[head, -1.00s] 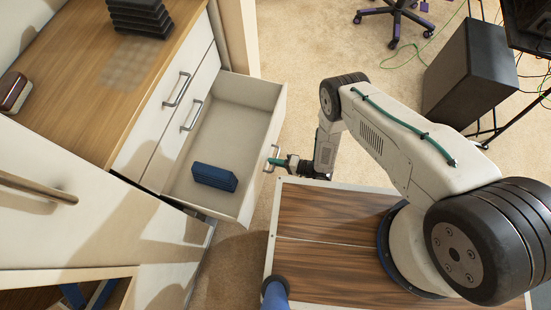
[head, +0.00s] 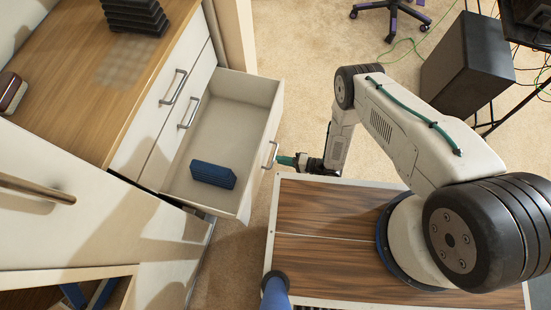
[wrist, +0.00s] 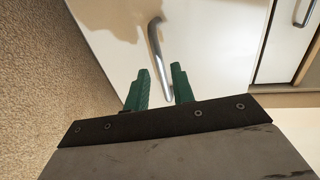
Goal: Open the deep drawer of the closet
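The closet's deep drawer (head: 220,128) is pulled well out in the head view, its inside exposed. A blue block-like item (head: 213,175) lies in it. The drawer's metal handle (head: 271,155) is on its front; it also shows in the wrist view (wrist: 156,45). My gripper (head: 285,160) is just right of this handle and looks slightly apart from it. The fingers are small in the head view.
Two closed fronts with handles (head: 173,87) are beside the open drawer. The wooden closet top (head: 90,80) holds a dark stacked item (head: 133,15). A black box (head: 468,62) stands on the carpet at the upper right. Carpet (head: 310,50) is clear beyond the drawer.

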